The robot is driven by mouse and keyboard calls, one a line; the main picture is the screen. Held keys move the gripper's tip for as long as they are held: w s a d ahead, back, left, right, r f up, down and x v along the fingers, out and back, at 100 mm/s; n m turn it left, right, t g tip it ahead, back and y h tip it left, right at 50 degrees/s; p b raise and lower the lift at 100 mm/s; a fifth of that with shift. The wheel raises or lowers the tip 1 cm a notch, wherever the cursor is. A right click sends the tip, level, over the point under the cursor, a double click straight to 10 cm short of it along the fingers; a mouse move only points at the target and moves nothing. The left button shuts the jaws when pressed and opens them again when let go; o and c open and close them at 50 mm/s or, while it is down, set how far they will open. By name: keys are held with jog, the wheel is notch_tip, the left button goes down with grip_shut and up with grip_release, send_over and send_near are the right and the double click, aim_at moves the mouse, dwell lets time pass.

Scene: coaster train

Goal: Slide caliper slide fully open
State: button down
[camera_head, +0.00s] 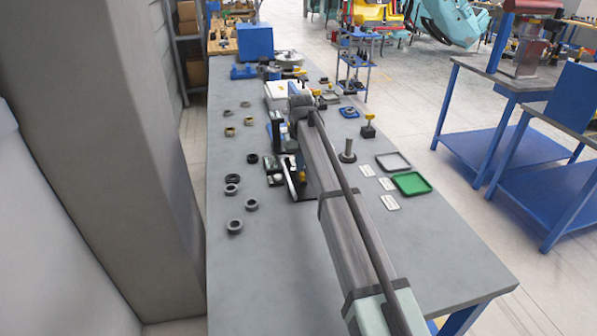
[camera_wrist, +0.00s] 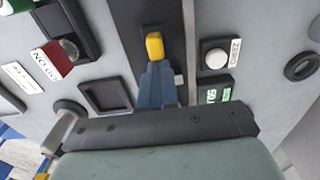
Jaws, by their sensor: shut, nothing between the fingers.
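In the wrist view a dark caliper bed (camera_wrist: 133,22) runs up the picture with a pale metal rail (camera_wrist: 188,40) along its right side. A yellow knob (camera_wrist: 155,45), which looks like the slide's handle, stands over the bed. My gripper (camera_wrist: 155,72) is shut, its blue fingers narrowing to a tip right at the knob's lower end. I cannot tell whether they touch. A lit readout (camera_wrist: 213,95) and a white button (camera_wrist: 214,58) by a ZERO label lie to the right. In the head view my arm hides most of the caliper; a yellow part (camera_head: 302,177) shows beside it.
A red NO GO block (camera_wrist: 52,60) and a square black tray (camera_wrist: 105,95) lie left of the bed. In the head view several rings (camera_head: 235,226) lie left of my arm, and a green tray (camera_head: 411,183) and a post (camera_head: 348,152) right. The near bench (camera_head: 260,290) is clear.

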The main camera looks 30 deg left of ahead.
jog(key=shift+s+d, duration=0.15)
jog(key=shift+r, duration=0.1)
jog(key=shift+w+a+r, duration=0.1)
jog(key=shift+r, duration=0.85)
jog(key=shift+w+a+r, duration=0.1)
jog(key=shift+r, duration=0.85)
